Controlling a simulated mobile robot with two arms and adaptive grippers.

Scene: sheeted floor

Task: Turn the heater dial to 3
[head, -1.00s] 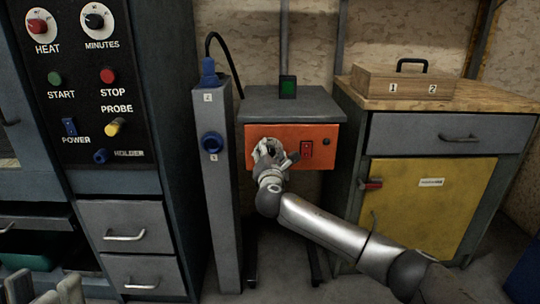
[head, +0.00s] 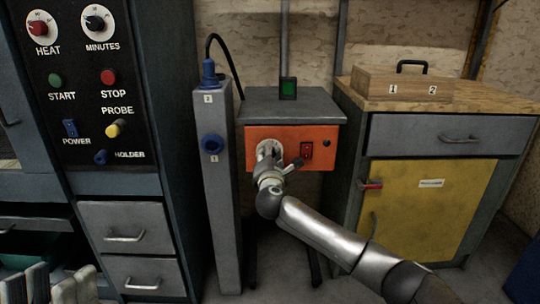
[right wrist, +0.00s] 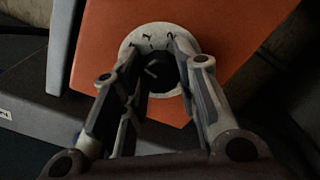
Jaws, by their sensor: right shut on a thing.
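The heater is an orange-fronted box (head: 290,134) with a grey top, in the middle of the head view. Its dial has a round pale face (right wrist: 138,40) with dark marks and a black knob (right wrist: 158,76), seen in the right wrist view. A light pointer line shows on the knob; I cannot read which number it meets. My right gripper (right wrist: 160,66) is shut on the knob, one finger on each side. In the head view the right gripper (head: 271,156) hides most of the dial. My left gripper (head: 50,286) is open and empty at the bottom left.
A grey post (head: 218,220) with blue fittings stands close left of the heater. A yellow-doored cabinet (head: 440,215) carries a wooden box (head: 385,84) at right. A black control panel (head: 85,140) is at left.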

